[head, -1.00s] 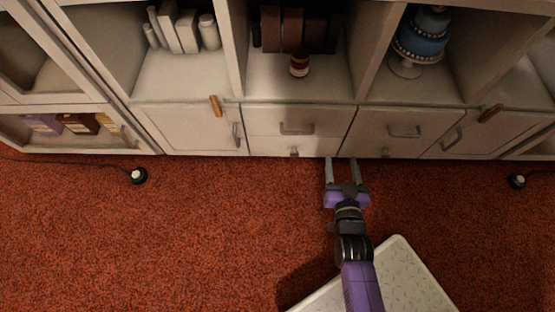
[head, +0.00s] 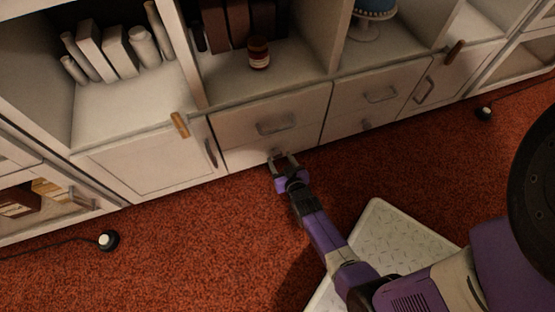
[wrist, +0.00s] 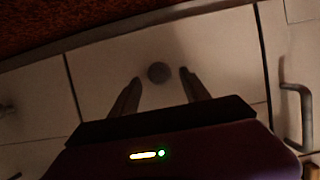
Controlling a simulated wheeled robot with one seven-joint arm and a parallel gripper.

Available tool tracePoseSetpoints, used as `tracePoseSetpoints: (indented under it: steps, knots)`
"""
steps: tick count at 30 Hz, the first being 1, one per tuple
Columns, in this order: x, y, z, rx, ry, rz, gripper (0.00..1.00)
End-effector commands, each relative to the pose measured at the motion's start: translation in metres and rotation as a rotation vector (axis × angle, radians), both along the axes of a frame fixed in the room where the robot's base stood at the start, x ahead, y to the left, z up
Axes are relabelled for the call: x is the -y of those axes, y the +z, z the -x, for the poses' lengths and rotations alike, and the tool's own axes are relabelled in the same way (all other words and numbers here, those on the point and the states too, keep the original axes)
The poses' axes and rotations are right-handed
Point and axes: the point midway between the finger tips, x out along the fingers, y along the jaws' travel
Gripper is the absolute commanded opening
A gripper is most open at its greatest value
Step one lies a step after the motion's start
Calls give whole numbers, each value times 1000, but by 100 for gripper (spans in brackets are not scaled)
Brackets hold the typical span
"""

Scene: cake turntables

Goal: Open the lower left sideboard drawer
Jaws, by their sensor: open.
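The lower left sideboard drawer (head: 245,159) is shut, below a drawer with a bar handle. Its small round knob (head: 278,153) is partly hidden by my gripper (head: 284,161) in the head view. In the wrist view the drawer front (wrist: 215,45) fills the middle, with the knob (wrist: 158,73) in plain sight. My gripper (wrist: 160,76) is open there, its fingertips on either side of the knob. I cannot tell whether the fingers touch it or how deep they reach around it.
The upper drawer's bar handle (head: 277,124) is just above. A cupboard door (head: 150,170) is to the left, and the lower right drawer's knob (head: 366,125) to the right. Red carpet (head: 190,250) lies clear in front. A black puck with a cord (head: 108,240) lies at left.

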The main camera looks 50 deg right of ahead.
Motion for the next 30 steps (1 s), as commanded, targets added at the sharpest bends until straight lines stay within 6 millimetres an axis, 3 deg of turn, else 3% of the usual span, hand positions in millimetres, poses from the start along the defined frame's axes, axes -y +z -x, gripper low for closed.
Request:
tracePoseSetpoints:
  steps: [6,16,24,30]
  knots:
    - [10,-9,-15,1,0,-1,55]
    - [11,-8,-17,0,1,0,55]
    - [11,-8,-17,0,1,0,4]
    - [11,-8,-17,0,0,0,0]
